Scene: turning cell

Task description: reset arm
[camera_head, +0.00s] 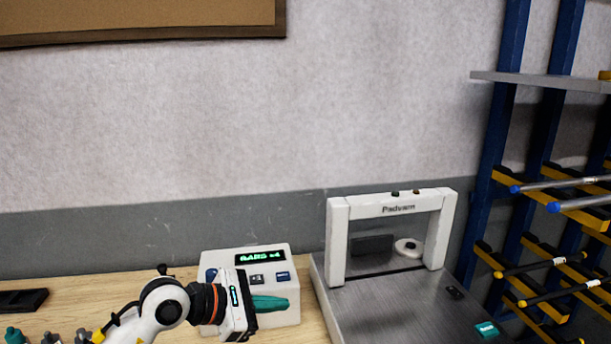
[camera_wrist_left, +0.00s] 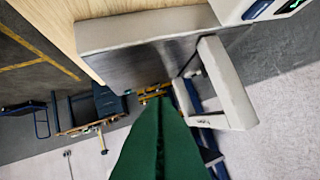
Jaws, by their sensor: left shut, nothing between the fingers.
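My left gripper (camera_head: 270,303) has green fingers and comes in from the lower left in the head view. It is in front of a white box with a green lit display (camera_head: 262,256). Its fingers are together, with nothing between them. In the left wrist view the green fingers (camera_wrist_left: 160,140) show as one closed wedge, pointing toward the grey plate and white frame. I cannot tell from these frames whether the fingers touch the box. My right gripper is in neither view.
A machine with a grey metal plate (camera_head: 385,313) and a white arch (camera_head: 337,245) stands right of the box. A blue rack (camera_head: 487,190) holds several bars at the far right. A black tray (camera_head: 22,299) lies on the wooden table (camera_head: 75,296) at left.

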